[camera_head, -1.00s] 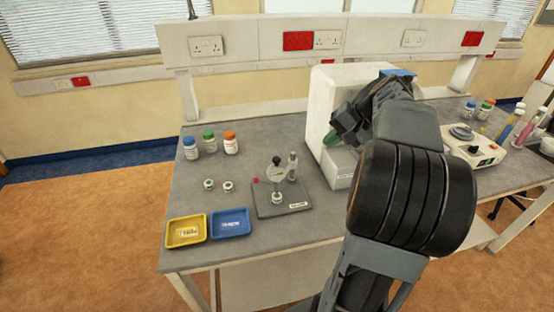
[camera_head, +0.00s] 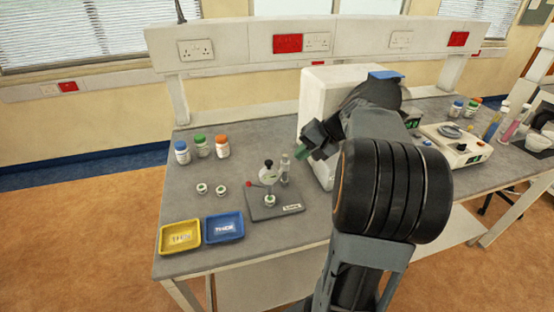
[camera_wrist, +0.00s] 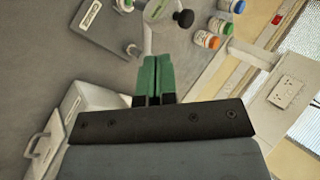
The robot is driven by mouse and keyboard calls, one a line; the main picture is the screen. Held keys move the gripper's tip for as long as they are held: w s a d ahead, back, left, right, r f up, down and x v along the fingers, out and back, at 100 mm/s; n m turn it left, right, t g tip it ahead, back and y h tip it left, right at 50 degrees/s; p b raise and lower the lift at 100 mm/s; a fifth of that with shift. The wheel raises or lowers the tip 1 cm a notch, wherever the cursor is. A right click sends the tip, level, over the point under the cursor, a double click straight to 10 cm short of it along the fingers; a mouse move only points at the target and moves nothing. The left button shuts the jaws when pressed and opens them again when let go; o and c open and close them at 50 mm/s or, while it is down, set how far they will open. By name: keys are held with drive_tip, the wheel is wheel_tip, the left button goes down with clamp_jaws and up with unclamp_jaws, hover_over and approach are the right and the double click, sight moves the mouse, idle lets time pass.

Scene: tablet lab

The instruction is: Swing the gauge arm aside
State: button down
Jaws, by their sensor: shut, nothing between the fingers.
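The gauge stands on a dark grey base plate (camera_head: 290,211) on the bench. Its round pale dial head (camera_head: 268,178) has a black knob on top and sits left of an upright post (camera_head: 285,170). A red ball (camera_head: 249,184) sticks out to the left. In the wrist view the dial head (camera_wrist: 158,10) and base plate (camera_wrist: 110,28) are at the top, cut by the frame edge. My gripper (camera_head: 301,152) is right of the post in the head view, apparently apart from it. Its green fingers (camera_wrist: 155,62) are together and hold nothing.
A yellow tray (camera_head: 162,243) and a blue tray (camera_head: 241,235) lie at the front left. Two small green-marked pieces (camera_head: 202,188) and several lidded bottles (camera_head: 201,147) stand behind them. A white machine (camera_head: 315,100) is close behind my arm. Bench left of the gauge is mostly free.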

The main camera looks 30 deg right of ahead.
sight(271, 166)
drive_tip(key=w+a+f, duration=0.1)
drive_tip(key=w+a+f+p, duration=0.1)
drive_tip(key=a, duration=0.1)
drive_tip(key=w+a+f, duration=0.1)
drive_tip(key=w+a, duration=0.1)
drive_tip(key=shift+f, duration=0.3)
